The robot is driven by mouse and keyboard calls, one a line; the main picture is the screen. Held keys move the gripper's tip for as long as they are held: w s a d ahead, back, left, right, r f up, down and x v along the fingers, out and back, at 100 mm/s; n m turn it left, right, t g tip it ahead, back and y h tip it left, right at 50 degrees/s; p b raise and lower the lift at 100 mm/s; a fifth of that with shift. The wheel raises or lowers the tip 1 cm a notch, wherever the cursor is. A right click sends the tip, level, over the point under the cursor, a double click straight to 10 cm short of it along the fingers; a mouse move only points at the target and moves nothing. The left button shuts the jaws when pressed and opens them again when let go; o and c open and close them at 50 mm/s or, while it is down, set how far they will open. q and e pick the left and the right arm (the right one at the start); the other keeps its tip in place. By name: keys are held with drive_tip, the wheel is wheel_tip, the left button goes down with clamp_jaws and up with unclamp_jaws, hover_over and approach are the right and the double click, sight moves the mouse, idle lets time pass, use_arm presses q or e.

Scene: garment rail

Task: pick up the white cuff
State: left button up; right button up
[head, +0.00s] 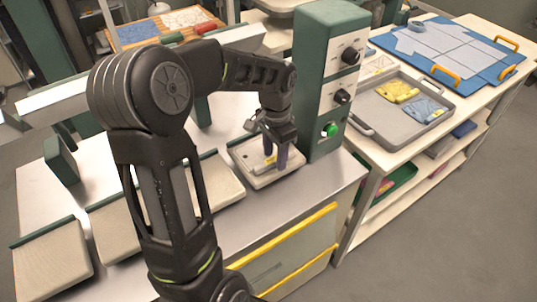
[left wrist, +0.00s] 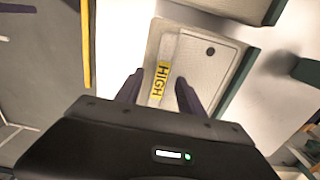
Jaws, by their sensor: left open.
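A pale strip, which looks like the white cuff (left wrist: 170,48), lies on a light pad (left wrist: 222,61) in the left wrist view. A yellow tag reading HIGH (left wrist: 161,76) is on or beside the strip; I cannot tell which. My left gripper (head: 276,159) is open over the pad (head: 242,157) in the head view, its dark fingers pointing down. In the left wrist view the fingertips (left wrist: 160,80) stand on either side of the strip and tag. The contact is unclear. My right gripper is not in view.
A green machine column (head: 316,60) with knobs and a green button stands just right of my left gripper. More pads (head: 52,262) lie along the metal bench at left. A grey tray (head: 376,123) with yellow and blue cloths stands on the table at right.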

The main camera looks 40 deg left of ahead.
use_arm(q)
clamp_jaws()
idle(0.4)
